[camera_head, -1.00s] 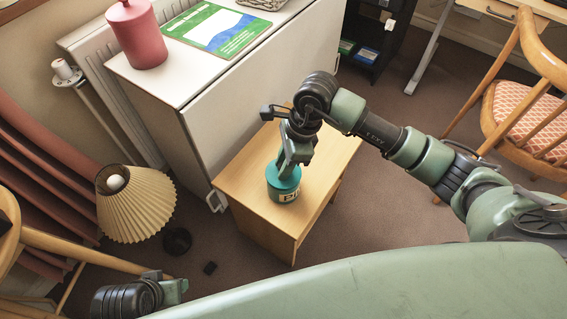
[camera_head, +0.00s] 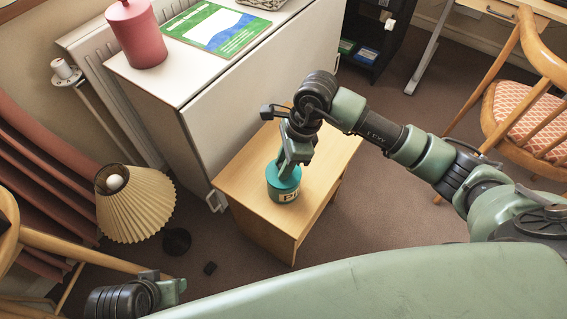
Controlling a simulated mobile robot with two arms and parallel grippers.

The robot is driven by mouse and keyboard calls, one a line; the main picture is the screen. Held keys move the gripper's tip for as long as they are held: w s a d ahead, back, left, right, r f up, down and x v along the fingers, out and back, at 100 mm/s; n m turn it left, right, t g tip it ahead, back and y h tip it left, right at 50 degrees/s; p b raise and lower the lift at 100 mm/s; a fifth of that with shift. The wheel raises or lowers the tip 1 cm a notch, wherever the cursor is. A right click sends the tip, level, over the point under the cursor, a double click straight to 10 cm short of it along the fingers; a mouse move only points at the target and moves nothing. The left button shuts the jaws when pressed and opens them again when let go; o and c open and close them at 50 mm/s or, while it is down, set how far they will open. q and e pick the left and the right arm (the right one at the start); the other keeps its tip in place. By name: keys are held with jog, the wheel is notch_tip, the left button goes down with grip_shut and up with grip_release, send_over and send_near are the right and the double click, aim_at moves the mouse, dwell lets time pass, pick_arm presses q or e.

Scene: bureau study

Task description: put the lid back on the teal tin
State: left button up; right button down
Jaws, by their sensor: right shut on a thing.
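The teal tin (camera_head: 284,191) stands upright on a small wooden table (camera_head: 318,190), with part of a pale label showing on its side. My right gripper (camera_head: 287,167) points down at the top of the tin. It is shut on the lid, whose teal top shows just under the fingers. The lid is at the tin's rim; I cannot tell whether it is fully seated. My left gripper (camera_head: 175,287) is low at the left, away from the tin; its fingers are too small to judge.
A white cabinet (camera_head: 250,95) with a pink canister (camera_head: 137,35) and a green booklet (camera_head: 215,29) stands behind the table. A pleated lamp (camera_head: 135,203) is at left. A wooden chair (camera_head: 525,110) is at right. The table's front right top is clear.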

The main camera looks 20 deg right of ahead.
jog(key=c, duration=0.6)
grip_release()
jog(key=shift+r, duration=0.15)
